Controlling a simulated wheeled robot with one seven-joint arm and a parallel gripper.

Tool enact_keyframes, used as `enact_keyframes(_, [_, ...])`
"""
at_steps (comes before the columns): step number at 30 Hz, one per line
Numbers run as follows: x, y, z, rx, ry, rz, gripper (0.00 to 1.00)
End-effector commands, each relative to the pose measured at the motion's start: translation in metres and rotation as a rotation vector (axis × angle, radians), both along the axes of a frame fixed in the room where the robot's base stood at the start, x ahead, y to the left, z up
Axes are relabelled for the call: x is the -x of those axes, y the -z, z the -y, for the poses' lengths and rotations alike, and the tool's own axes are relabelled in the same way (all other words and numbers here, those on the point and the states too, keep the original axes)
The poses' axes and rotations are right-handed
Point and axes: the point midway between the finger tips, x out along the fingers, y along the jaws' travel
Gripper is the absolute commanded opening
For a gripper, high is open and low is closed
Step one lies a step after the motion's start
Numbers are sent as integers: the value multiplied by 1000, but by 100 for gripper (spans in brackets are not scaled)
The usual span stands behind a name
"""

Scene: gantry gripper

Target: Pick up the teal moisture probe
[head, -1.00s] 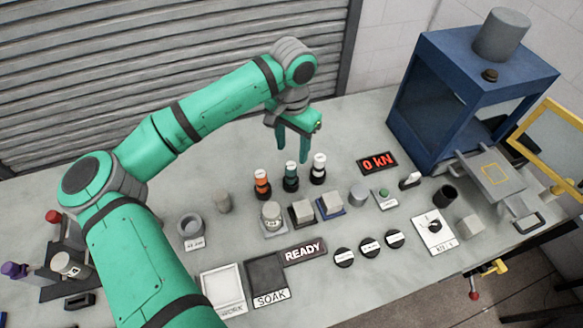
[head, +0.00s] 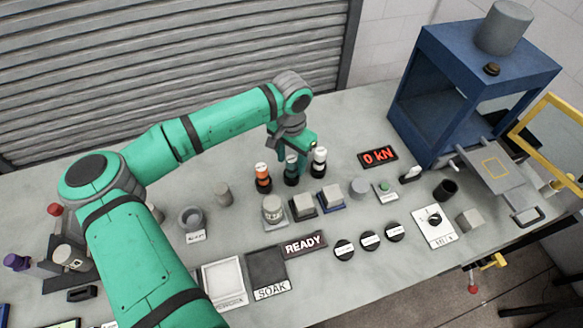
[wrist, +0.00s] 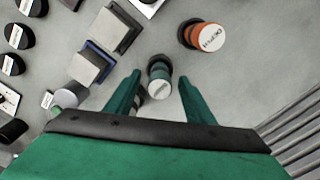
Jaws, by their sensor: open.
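The teal moisture probe (head: 291,174) stands upright on the bench in a black base, its pale cap partly covered by my gripper in the head view. My gripper (head: 293,160) is open and points down at it. In the wrist view the teal probe (wrist: 159,71) shows between the two spread green fingers of my gripper (wrist: 160,80). I cannot tell whether the fingers touch it. An orange probe (head: 263,178) stands to its left and a black probe with a white cap (head: 319,164) to its right.
A blue press (head: 432,150) stands at the right, with a 0 kN display (head: 378,157) nearby. The bench behind the probes is clear.

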Motion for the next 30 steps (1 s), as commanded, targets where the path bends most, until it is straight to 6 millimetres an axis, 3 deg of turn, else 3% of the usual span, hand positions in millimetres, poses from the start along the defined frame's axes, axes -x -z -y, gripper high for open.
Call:
enact_keyframes(2, [0,0,0,0,0,0,49])
enact_keyframes(3, [0,0,0,0,0,0,44])
enact_keyframes(8, [0,0,0,0,0,0,6])
enact_keyframes(22, [-1,-8,0,0,0,1,5])
enact_keyframes(30, [-1,-47,0,2,0,4,5])
